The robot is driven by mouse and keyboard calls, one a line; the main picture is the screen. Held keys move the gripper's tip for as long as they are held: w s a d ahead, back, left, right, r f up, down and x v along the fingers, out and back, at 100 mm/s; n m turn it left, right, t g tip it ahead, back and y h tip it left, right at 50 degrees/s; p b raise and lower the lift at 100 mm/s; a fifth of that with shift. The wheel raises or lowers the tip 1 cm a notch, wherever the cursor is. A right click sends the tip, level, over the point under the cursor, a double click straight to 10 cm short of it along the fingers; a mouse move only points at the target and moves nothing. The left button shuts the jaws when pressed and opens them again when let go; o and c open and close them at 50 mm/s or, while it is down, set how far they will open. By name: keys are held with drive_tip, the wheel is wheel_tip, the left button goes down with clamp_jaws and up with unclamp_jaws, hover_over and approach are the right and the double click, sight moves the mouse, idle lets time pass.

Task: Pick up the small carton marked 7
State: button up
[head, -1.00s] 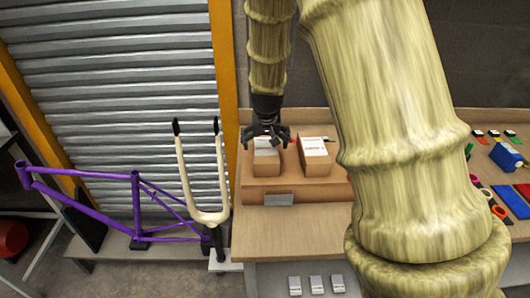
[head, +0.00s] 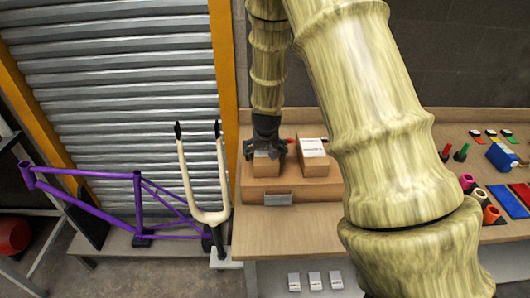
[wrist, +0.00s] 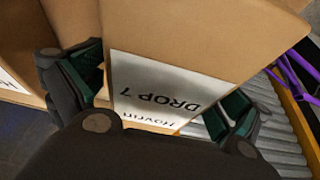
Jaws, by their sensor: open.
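The small carton marked 7 (wrist: 200,45) is brown with a white label reading "DROP 7", which appears upside down in the wrist view. In the head view this carton (head: 266,169) stands on the left of a brown box-like stand (head: 320,190). My gripper (head: 265,150) is open and down over the carton's top. In the wrist view the fingers of my gripper (wrist: 155,95) are on either side of the carton. Whether they touch it I cannot tell. The gripper hides most of the carton's top in the head view.
A second brown carton (head: 313,158) with a white label stands close on the right. The stand is on a wooden bench (head: 285,230). A cream fork (head: 205,180) and purple frame (head: 100,215) are to the left. Coloured items (head: 505,157) lie at the bench's right.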

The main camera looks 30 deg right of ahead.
drive_tip(key=c, duration=1.4)
drive_tip(key=shift+c, duration=0.2)
